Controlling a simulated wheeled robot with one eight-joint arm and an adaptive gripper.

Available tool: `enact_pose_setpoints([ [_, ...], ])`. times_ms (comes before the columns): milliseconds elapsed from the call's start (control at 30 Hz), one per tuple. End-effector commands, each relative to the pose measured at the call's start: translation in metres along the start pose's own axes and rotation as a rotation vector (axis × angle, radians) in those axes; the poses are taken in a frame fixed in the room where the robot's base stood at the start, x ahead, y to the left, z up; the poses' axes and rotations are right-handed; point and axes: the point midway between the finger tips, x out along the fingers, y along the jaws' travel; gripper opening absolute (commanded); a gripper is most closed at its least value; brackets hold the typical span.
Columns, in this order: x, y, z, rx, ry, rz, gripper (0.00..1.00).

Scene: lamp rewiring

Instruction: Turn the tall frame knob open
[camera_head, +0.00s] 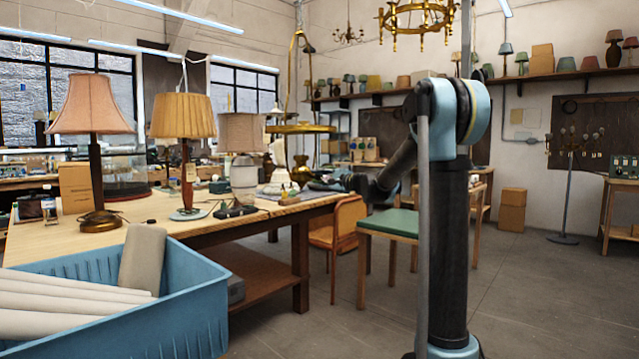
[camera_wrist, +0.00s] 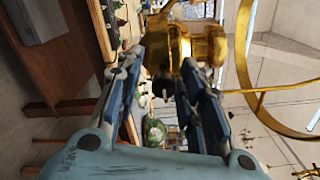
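The tall brass frame (camera_head: 288,85) rises over the back of the workbench in the head view, with a curved top and a wide ring (camera_head: 300,128). In the wrist view a rounded brass fitting (camera_wrist: 182,45) lies at the fingertips, with a large brass hoop (camera_wrist: 243,60) to its right. My gripper (camera_wrist: 163,66) has its two blue-grey fingers apart. The right finger overlaps the fitting's lower edge; I cannot tell whether either finger touches it. A small dark stub (camera_wrist: 164,87) shows between the fingers. I cannot tell which part is the knob. In the head view my gripper is not clearly visible.
The wooden workbench (camera_head: 270,210) holds several shaded lamps. A blue bin (camera_head: 190,310) with pale rolls stands at the front left. An orange chair (camera_head: 347,222) and a green-topped stool (camera_head: 390,222) stand beside the bench. The floor at the right is open.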

Motion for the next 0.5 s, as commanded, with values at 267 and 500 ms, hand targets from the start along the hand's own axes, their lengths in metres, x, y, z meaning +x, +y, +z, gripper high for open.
enact_pose_setpoints([
  [267, 0.0, -0.001, 0.001, 0.001, -0.001, -0.001, 0.4],
  [500, -0.018, -0.001, 0.0, 0.001, 0.0, -0.002, 0.4],
])
